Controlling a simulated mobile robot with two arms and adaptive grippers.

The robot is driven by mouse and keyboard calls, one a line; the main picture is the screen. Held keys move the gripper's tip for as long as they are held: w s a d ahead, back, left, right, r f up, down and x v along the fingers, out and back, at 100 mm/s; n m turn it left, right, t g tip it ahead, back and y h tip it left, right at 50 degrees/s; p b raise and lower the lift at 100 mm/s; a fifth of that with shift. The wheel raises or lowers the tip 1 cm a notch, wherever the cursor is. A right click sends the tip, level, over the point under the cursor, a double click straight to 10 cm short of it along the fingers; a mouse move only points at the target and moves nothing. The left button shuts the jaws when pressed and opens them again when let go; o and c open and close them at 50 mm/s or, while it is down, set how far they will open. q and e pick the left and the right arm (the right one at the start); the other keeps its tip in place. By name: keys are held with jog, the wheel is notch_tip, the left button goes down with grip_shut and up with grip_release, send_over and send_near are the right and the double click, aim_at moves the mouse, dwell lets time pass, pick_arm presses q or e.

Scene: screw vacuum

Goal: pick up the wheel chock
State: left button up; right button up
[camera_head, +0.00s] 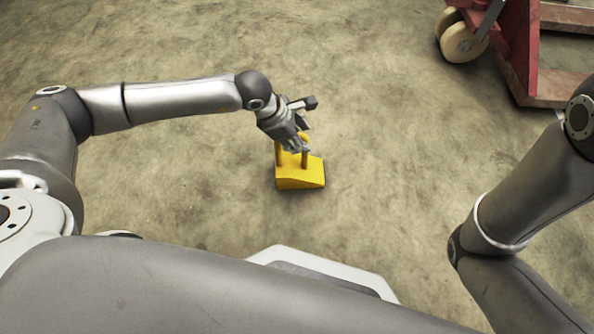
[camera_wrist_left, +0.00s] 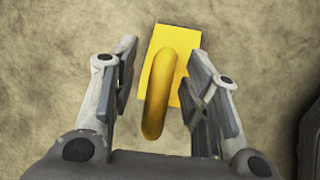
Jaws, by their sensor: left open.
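The yellow wheel chock (camera_head: 301,178) sits on the concrete floor near the middle of the head view. It has a sloped block and a raised loop handle. My left gripper (camera_head: 300,147) is right over it, at the handle, and hides part of it. In the left wrist view the handle (camera_wrist_left: 158,95) stands between the two open fingers of the left gripper (camera_wrist_left: 160,85), with gaps on both sides. The chock's block (camera_wrist_left: 178,45) shows beyond the handle. My right arm is at the right edge of the head view, but its gripper is out of view.
A red pallet jack (camera_head: 520,50) with a cream wheel (camera_head: 462,40) stands at the top right of the head view. The stained concrete floor around the chock is clear.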

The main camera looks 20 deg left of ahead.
pick_arm(q)
grip_shut()
dwell(0.4)
jog(key=shift+w+r, duration=0.15)
jog(key=shift+r, duration=0.05)
